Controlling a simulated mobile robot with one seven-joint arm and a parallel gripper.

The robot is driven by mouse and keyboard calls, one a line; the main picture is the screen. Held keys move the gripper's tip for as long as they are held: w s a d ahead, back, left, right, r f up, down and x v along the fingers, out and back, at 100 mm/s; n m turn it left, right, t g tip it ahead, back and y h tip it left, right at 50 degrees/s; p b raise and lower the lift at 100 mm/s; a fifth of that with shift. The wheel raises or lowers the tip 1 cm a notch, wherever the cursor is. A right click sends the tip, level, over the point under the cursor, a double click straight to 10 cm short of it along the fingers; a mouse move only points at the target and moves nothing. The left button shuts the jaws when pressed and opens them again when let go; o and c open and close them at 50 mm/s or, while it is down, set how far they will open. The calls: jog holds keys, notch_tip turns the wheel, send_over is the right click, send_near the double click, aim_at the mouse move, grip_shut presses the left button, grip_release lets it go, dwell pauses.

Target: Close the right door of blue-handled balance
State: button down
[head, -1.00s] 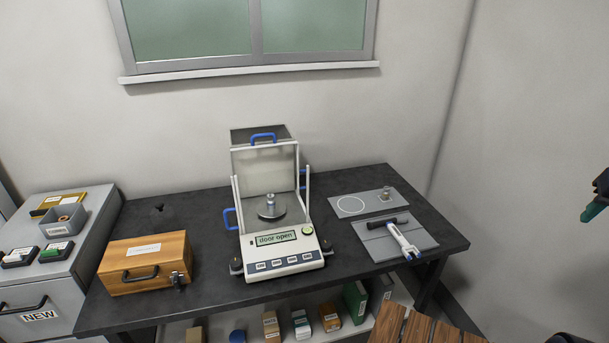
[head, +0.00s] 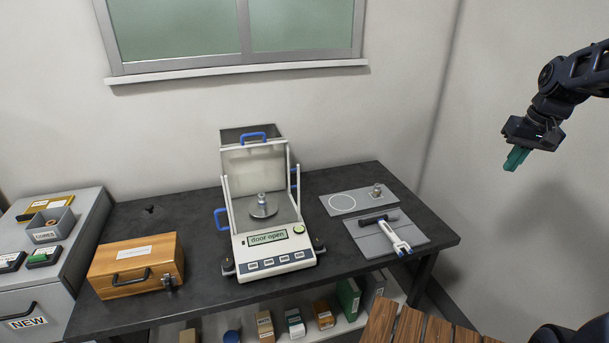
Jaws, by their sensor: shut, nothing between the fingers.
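The blue-handled balance (head: 268,245) stands on the dark table, and its display reads "door open". A small metal weight (head: 262,199) stands on its round pan (head: 264,211). A blue handle (head: 254,136) is on the top and another blue handle (head: 221,218) is at the left side. The right door's blue handle (head: 294,178) shows at the right side towards the back, behind the front post. My gripper (head: 514,160) has green fingers, which are together and empty. It is in the air at the upper right, well apart from the balance.
A wooden box (head: 135,266) is left of the balance. To the right, a pipette-like tool (head: 393,236) lies on a grey mat (head: 425,239), behind which a grey plate (head: 363,201) holds a small metal piece (head: 376,191). A slatted wooden surface (head: 420,325) is in the foreground.

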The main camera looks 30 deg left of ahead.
jog(key=w+a+f+n+g+y, duration=0.1)
jog(key=w+a+f+g, duration=0.2)
jog(key=a, duration=0.4)
jog(key=w+a+f+n+y, duration=0.15)
jog(key=w+a, duration=0.25)
jog(key=a, duration=0.4)
jog(key=w+a+f+n+g, duration=0.1)
jog(key=w+a+f+g, duration=0.2)
jog(key=a, duration=0.4)
jog(key=w+a+f+n+g+y, duration=0.1)
jog(key=w+a+f+g+y, duration=0.3)
jog(key=a, duration=0.7)
jog(key=a+f+n+g+y, duration=0.1)
jog(key=a+f+g, duration=0.1)
jog(key=a+f, duration=0.7)
jog(key=w+a+f+n+g+y, duration=0.1)
jog(key=w+a+f+g+y, duration=0.15)
jog(key=a, duration=0.95)
jog(key=s+a, duration=0.5)
jog(key=s, duration=0.6)
jog(key=shift+s, duration=0.25)
jog(key=shift+f+g, duration=0.1)
jog(key=shift+g, duration=0.15)
jog(key=shift+d, duration=0.1)
